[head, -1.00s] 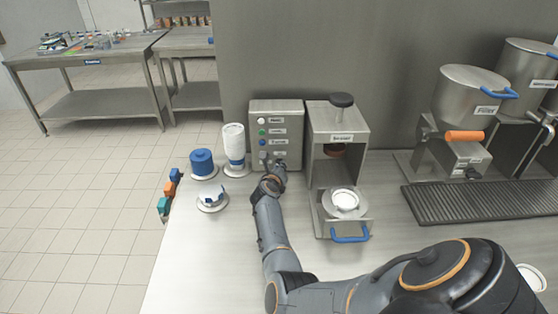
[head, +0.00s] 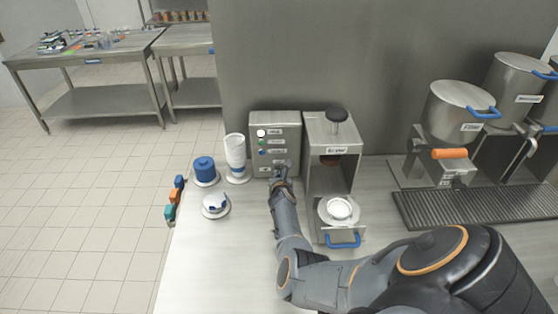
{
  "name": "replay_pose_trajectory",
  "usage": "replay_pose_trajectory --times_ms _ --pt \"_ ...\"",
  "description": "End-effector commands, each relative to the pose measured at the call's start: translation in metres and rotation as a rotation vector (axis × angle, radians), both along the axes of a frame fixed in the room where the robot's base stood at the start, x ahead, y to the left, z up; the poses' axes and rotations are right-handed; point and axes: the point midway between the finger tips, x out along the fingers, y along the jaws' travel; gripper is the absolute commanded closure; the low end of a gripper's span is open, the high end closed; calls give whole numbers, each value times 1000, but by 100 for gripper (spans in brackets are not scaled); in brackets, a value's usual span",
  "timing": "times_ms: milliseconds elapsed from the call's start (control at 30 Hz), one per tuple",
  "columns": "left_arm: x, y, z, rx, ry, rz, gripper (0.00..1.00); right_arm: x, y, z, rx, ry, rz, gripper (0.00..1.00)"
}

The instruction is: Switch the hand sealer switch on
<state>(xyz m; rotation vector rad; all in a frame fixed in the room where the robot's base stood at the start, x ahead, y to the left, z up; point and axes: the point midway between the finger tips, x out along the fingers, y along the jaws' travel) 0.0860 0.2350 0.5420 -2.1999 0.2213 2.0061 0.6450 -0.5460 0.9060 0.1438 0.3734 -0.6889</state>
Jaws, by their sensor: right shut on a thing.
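The grey control box (head: 286,124) stands against the back wall, with a column of coloured lights and labels on its front. The hand sealer (head: 321,128), a metal frame with a black knob on top and a blue handle in front, stands just right of it. My right gripper (head: 281,171) is at the lower front of the control box, shut on a small switch there. The gripper hides the switch, so its position cannot be told. My left gripper is not in view.
A stack of white cups (head: 235,147), a blue container (head: 204,170) and a small blue-and-white item (head: 214,205) stand left of the box. Metal dispensers (head: 464,110) stand right. The counter front-left is clear.

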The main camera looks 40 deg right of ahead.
Motion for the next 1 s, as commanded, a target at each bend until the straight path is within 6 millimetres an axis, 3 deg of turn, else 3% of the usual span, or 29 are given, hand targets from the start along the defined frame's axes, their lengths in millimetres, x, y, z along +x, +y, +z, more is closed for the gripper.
replay_pose_trajectory --times_ms 400,433,533,1000 --pt "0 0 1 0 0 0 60 -1 1 -2 11 -4 -1 100" --pt "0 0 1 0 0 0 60 -1 1 -2 11 -4 -1 87" --pt "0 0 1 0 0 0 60 -1 1 -2 11 -4 -1 66" --pt "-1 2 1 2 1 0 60 -4 -3 2 -2 -3 -7 66"
